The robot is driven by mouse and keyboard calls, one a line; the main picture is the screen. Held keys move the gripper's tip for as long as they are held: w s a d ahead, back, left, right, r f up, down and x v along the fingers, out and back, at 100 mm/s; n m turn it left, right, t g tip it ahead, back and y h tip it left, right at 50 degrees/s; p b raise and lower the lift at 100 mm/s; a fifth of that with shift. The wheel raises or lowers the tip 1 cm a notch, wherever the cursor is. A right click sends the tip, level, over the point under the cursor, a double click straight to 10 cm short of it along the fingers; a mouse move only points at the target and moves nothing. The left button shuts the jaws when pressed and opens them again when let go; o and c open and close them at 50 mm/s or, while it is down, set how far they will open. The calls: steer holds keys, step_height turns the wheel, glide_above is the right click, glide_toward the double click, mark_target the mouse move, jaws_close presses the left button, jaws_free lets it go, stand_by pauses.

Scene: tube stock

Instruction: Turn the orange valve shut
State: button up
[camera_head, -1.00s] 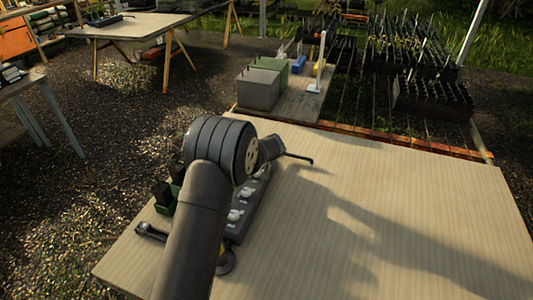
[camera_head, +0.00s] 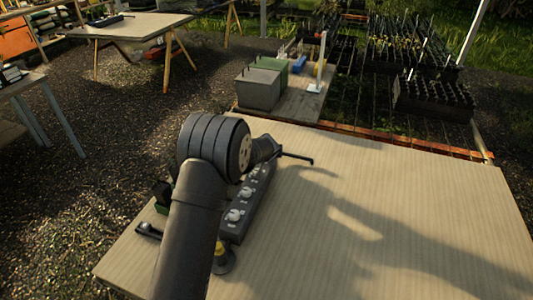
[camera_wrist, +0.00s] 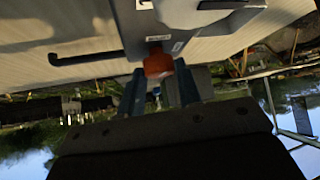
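In the wrist view, a small orange part (camera_wrist: 158,63) sits on the end of a grey block, between the tips of my gripper (camera_wrist: 160,84). The two fingers stand apart, with a gap visible on each side of the orange part; I cannot tell its depth between them. In the head view, my arm hides the fingertips and any orange valve. A dark panel with pale knobs (camera_head: 248,212) lies on the bench beside my arm.
A black bent rod (camera_head: 298,156) lies over the bench (camera_head: 400,220); it also shows in the wrist view (camera_wrist: 85,58). A yellow-topped round part (camera_head: 221,257) stands near the panel's close end. Grey and green bins (camera_head: 258,90) stand beyond. The bench's right side is clear.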

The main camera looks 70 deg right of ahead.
steer(key=o, duration=0.3)
steer(key=shift+o, duration=0.2)
steer(key=v, duration=1.7)
steer(key=shift+r, duration=0.2)
steer(key=shift+a, duration=0.1)
